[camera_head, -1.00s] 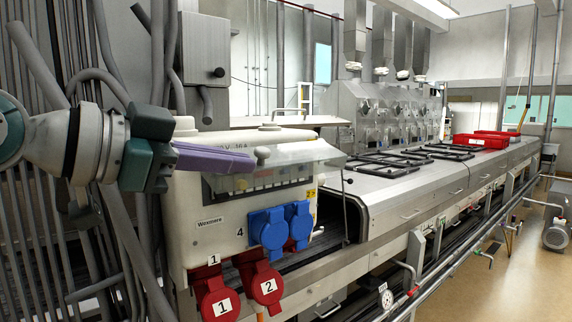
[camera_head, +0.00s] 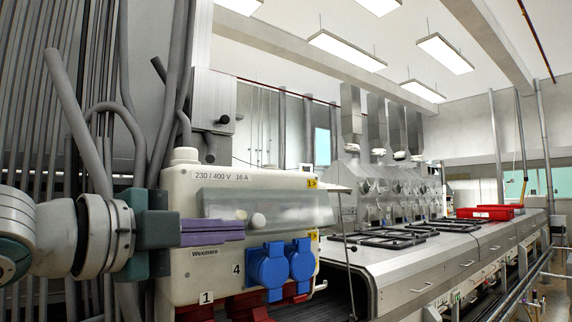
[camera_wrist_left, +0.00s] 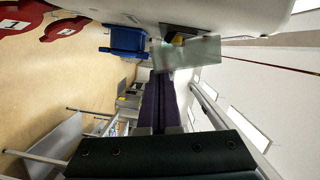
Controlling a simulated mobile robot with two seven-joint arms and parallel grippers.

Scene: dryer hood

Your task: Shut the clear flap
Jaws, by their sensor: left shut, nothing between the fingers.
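The clear flap (camera_head: 300,206) hangs down over the breaker window on the front of the white socket box (camera_head: 188,278). A small pale round knob (camera_head: 258,220) shows at the flap. My left gripper (camera_head: 241,230) is shut and empty, with its purple fingers in front of the flap's left part. In the left wrist view the flap (camera_wrist_left: 188,52) is just beyond the fingertips (camera_wrist_left: 161,76); contact is unclear. My right gripper is not in view.
Blue sockets (camera_head: 268,270) protrude below the flap, with red sockets (camera_head: 250,308) lower down, partly cut off. Grey pipes (camera_head: 75,120) stand behind my left arm. A long metal machine (camera_head: 430,265) with red trays (camera_head: 485,212) runs off to the right.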

